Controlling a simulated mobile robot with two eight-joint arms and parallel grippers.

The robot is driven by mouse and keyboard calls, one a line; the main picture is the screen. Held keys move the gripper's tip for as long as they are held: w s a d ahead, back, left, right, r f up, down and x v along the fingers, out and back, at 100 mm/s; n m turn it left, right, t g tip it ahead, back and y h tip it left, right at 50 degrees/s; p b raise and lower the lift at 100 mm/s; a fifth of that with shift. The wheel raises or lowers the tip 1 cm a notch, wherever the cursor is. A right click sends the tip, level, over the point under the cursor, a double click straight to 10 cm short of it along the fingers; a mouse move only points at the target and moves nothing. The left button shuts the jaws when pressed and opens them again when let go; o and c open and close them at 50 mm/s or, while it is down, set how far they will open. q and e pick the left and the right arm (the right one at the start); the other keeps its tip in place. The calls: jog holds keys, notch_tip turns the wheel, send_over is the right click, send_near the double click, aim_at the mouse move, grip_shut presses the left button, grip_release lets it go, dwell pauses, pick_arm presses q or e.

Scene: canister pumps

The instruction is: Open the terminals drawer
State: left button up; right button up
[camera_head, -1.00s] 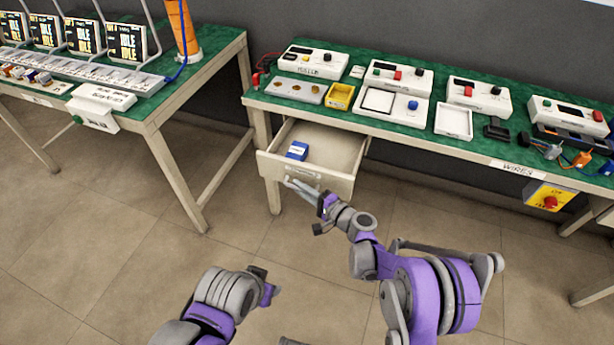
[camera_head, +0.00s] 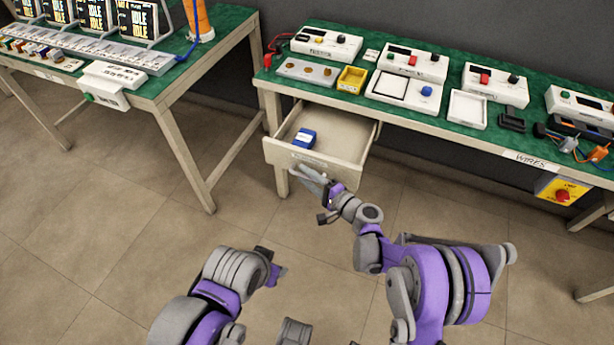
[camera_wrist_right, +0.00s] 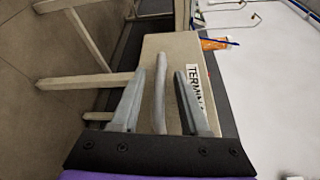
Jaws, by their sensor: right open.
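The terminals drawer (camera_head: 312,158) is pulled out from under the green-topped bench, and its inside shows. The right wrist view shows its front with a partly hidden label (camera_wrist_right: 195,88) beginning "TERMIN". Its pale bar handle (camera_wrist_right: 160,95) lies between the fingers of my right gripper (camera_wrist_right: 157,78), with a visible gap on each side. In the head view my right gripper (camera_head: 312,180) is open just in front of the drawer front. My left gripper (camera_head: 277,272) is low over the floor, away from the drawer; its fingers are not clear.
A small blue box (camera_head: 304,138) sits inside the drawer. The bench (camera_head: 450,127) carries white control boxes, a yellow tray (camera_head: 351,79) and a white tray (camera_head: 467,108). Another bench (camera_head: 185,75) stands at left. A yellow box with a red button (camera_head: 562,192) is at right. Floor in front is clear.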

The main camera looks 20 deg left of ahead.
pick_arm(q)
jog(key=shift+r, duration=0.3)
pick_arm(e)
jog(key=v, duration=1)
jog(key=shift+s+d, duration=0.15)
jog(key=shift+d, duration=0.25)
jog(key=s+d+r+n+g+h, duration=0.1)
jog(key=s+d+r+n+h, duration=0.25)
jog(key=s+d+h, duration=0.75)
jog(key=s+d+r+n+g+h, duration=0.15)
jog(key=s+d+n+h, duration=0.3)
jog(key=s+d, duration=1.2)
pick_arm(q)
notch_tip(320, 180, up, 19)
jog(key=w+p, duration=0.2)
jog(key=p, duration=1.5)
jog(key=shift+t, duration=0.4)
pick_arm(e)
jog(key=w+r, duration=0.2)
jog(key=r, duration=0.7)
jog(key=w+r+m, duration=0.1)
jog(key=w+r, duration=0.1)
jog(key=r, duration=0.8)
jog(key=shift+d+r+t, duration=0.25)
jog(key=shift+d+t, duration=0.2)
pick_arm(q)
jog(key=shift+s+f, duration=0.1)
jog(key=shift+s, duration=0.1)
pick_arm(e)
jog(key=shift+s, duration=0.15)
